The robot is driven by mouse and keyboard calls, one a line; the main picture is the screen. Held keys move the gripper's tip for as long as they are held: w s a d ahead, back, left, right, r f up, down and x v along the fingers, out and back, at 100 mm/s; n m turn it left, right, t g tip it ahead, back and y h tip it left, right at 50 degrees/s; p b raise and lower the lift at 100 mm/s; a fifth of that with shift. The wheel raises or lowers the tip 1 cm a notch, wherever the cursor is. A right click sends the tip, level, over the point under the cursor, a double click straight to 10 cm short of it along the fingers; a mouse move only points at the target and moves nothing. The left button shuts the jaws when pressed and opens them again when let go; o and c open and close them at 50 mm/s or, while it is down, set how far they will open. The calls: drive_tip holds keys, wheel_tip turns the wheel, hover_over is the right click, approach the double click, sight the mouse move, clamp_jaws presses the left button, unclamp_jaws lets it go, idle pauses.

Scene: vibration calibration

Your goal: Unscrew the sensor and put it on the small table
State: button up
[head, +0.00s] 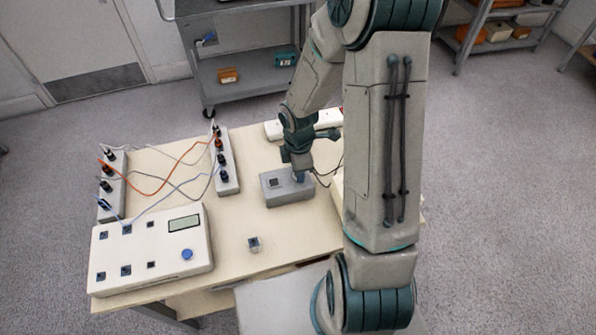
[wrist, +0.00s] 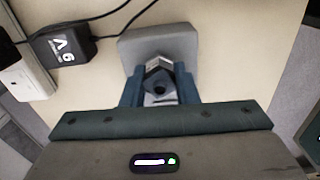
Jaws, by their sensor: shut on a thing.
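The sensor (wrist: 159,75) is a small metal piece with a hexagonal outline and a dark round hole facing the wrist camera. My gripper (wrist: 158,90) is shut on it, one blue finger on each side. The sensor is over a grey block (wrist: 160,42); I cannot tell whether it is still threaded into it. In the head view the grey block (head: 285,194) sits on the wooden table (head: 225,225), with my gripper (head: 299,176) at its right rear; the sensor is hidden there. A pale grey surface (head: 280,305), perhaps the small table, shows at the bottom.
A white control box (head: 150,245) and two terminal strips (head: 226,170) with cables stand left. A black 9V adapter (wrist: 62,48) and white power strip (wrist: 18,75) are close behind. A grey cart (head: 250,75) stands beyond.

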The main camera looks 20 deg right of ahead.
drive_tip(key=shift+s+f+n+p, duration=0.1)
drive_tip(key=shift+n+p, duration=0.5)
drive_tip(key=shift+n, duration=0.6)
drive_tip(key=o, duration=1)
drive_tip(key=shift+m, duration=0.3)
drive_tip(key=shift+m+b, duration=0.65)
drive_tip(key=shift+m, duration=1.05)
drive_tip(key=shift+m+b, duration=0.45)
drive_tip(key=shift+m, duration=0.65)
drive_tip(key=shift+m+b, duration=0.3)
drive_tip(key=shift+m, duration=0.5)
